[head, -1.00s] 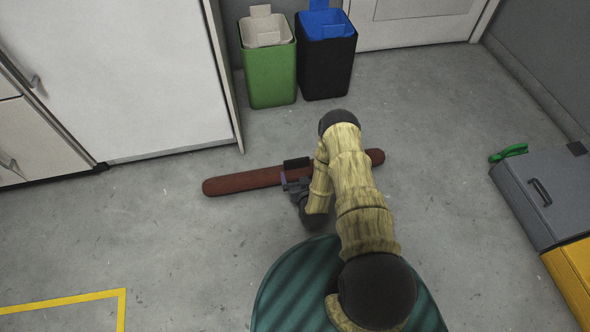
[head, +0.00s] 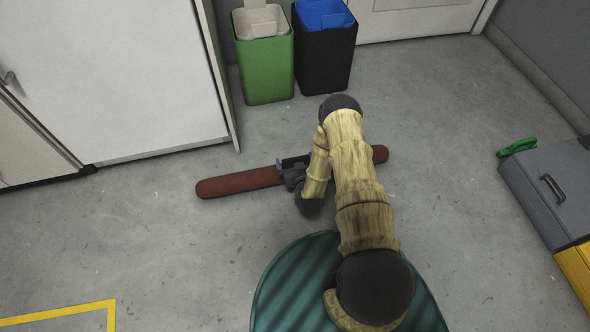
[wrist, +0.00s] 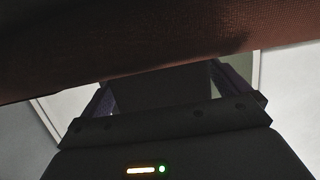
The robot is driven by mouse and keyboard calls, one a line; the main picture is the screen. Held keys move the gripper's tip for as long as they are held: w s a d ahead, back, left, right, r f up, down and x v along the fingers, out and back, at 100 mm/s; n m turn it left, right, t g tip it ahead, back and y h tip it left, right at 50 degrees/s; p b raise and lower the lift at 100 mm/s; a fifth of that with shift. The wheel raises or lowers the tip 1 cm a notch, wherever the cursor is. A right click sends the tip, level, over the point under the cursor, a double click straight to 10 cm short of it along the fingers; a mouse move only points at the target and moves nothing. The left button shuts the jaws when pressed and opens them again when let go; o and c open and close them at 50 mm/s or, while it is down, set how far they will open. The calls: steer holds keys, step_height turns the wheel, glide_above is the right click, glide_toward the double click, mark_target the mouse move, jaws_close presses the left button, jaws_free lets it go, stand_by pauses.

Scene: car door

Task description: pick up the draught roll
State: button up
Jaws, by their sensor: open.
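The draught roll (head: 240,182) is a long reddish-brown cylinder lying on the floor, slightly slanted. Its right end shows past my arm, and its middle is partly covered by my arm and gripper. My gripper (head: 283,165) is open at the roll's middle. In the wrist view the roll (wrist: 130,35) fills the top of the picture as a dark, woven surface, very close. My gripper's two fingers (wrist: 170,92) show below it, spread apart, reaching toward the roll. Whether the fingers touch the roll cannot be told.
A green bin (head: 265,65) and a black bin with a blue lid (head: 323,55) stand behind the roll. A white cabinet (head: 110,70) is at the left. A grey box (head: 550,185) with green-handled thing (head: 517,147) is at the right. Floor around the roll is clear.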

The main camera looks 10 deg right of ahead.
steer(key=shift+w+f, duration=0.1)
steer(key=shift+w, duration=0.5)
steer(key=shift+s, duration=0.1)
steer(key=shift+c, duration=0.2)
steer(key=c, duration=1)
steer(key=shift+d, duration=0.15)
steer(key=shift+c, duration=0.2)
steer(key=shift+r+p, duration=0.55)
steer(key=shift+r, duration=0.15)
step_height(320, 180, up, 9)
steer(key=p, duration=0.6)
steer(key=shift+f, duration=0.15)
